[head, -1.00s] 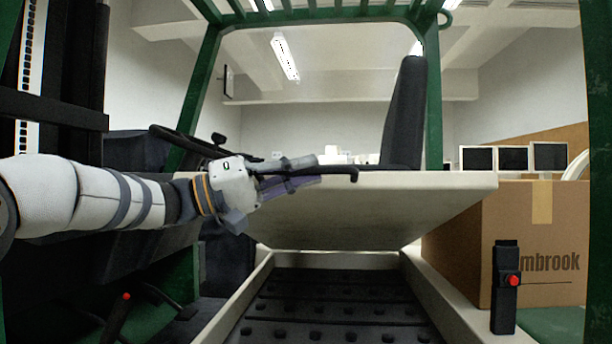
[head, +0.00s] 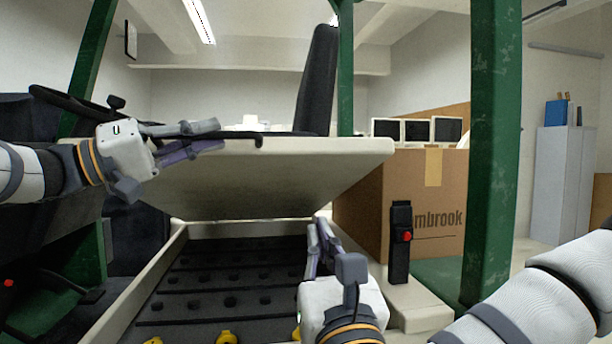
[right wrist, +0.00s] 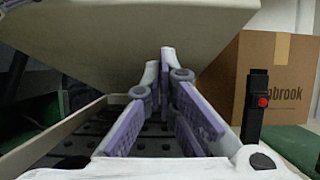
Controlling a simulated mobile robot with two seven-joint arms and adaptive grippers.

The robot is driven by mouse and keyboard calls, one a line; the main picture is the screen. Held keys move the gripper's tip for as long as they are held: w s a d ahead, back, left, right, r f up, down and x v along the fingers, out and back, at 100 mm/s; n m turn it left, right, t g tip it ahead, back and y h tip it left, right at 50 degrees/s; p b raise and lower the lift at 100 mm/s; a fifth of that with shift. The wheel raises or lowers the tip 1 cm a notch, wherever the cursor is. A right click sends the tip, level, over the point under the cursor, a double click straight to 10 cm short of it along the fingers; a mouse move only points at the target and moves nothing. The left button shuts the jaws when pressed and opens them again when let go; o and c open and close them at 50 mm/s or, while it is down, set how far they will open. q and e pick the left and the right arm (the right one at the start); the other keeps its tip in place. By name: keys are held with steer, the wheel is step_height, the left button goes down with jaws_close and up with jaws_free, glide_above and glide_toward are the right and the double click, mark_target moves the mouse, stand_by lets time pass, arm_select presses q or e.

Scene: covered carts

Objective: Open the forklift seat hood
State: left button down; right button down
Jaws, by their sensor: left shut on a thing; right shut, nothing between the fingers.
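The forklift seat hood (head: 270,180) is a cream panel tilted up at its front, above an open cream-rimmed compartment with a dark studded floor (head: 225,275). The black seat back (head: 318,80) rises behind it. My left gripper (head: 230,138) is shut on the hood at its front edge, left of centre; its fingers hide the exact contact. My right gripper (head: 318,235) is shut and empty, below the raised hood near the compartment's right side. In the right wrist view its purple-padded fingers (right wrist: 165,70) meet under the hood's underside (right wrist: 110,40).
A cardboard box (head: 360,215) stands right of the hood. A black post with a red button (head: 400,240) stands in front of it. Green frame posts (head: 492,150) flank the area. Yellow pieces (head: 227,338) show at the compartment's near end. A steering wheel (head: 75,105) is at left.

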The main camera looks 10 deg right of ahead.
arm_select(q)
steer(key=shift+s+r, duration=0.1)
steer(key=shift+r, duration=0.1)
arm_select(e)
glide_toward(301, 160)
steer(key=w+f, duration=0.2)
steer(key=w, duration=0.1)
steer(key=r, duration=0.2)
steer(key=w+r, duration=0.1)
steer(key=r, duration=0.1)
steer(key=shift+w, duration=0.15)
